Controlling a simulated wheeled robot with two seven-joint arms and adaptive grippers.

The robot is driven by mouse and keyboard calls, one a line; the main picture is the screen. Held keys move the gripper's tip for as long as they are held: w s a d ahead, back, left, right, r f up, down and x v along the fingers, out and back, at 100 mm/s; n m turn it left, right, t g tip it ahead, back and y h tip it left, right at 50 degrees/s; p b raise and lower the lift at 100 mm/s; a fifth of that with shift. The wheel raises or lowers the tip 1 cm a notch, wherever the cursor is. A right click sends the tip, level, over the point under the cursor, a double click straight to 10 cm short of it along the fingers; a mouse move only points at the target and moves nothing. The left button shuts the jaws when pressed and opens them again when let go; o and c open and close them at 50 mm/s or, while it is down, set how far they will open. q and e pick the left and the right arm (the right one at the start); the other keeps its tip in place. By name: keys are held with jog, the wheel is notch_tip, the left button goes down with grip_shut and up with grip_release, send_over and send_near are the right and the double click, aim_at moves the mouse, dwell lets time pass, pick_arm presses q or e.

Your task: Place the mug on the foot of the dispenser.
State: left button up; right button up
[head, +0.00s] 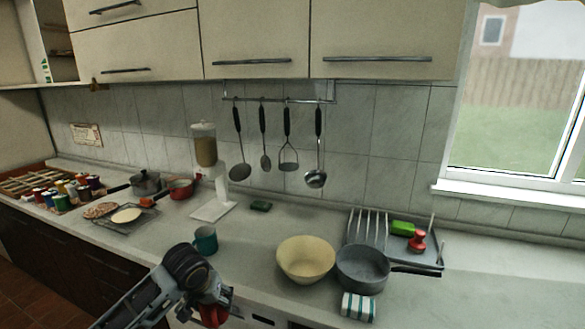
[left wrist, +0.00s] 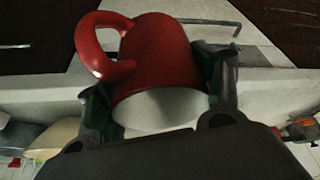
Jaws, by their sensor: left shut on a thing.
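A red mug (left wrist: 160,50) with a handle on its left side is between the fingers of my left gripper (left wrist: 162,95) in the left wrist view. In the head view the gripper (head: 214,298) is shut on this mug (head: 214,316), low in front of the counter's front edge; the gripper hides most of the mug. The dispenser (head: 205,150), with a clear container of tan contents, stands against the tiled wall. Its white foot (head: 212,210) reaches forward on the counter and looks bare. My right gripper is not in view.
A teal mug (head: 205,240) stands on the counter between my left gripper and the dispenser foot. A cream bowl (head: 306,260) and a grey pan (head: 362,268) are to the right. A dark green item (head: 261,206) lies beside the foot. Utensils hang behind.

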pick_arm(q)
jog(key=shift+s+f, duration=0.35)
jog(key=shift+f, duration=0.25)
jog(key=shift+s+f, duration=0.35)
jog(key=shift+f, duration=0.2)
jog(key=shift+w+d+r, duration=0.1)
jog(key=shift+w+r, duration=0.2)
jog(key=shift+w, duration=0.05)
jog(key=shift+w+d+r, duration=0.2)
jog(key=shift+w+r, duration=0.25)
jog(key=shift+r, duration=0.3)
jog(key=s+f, duration=0.6)
jog(key=f, duration=0.2)
jog(key=shift+s+a, duration=0.2)
jog(key=shift+a, duration=0.05)
dwell(0.4)
dwell(1.4)
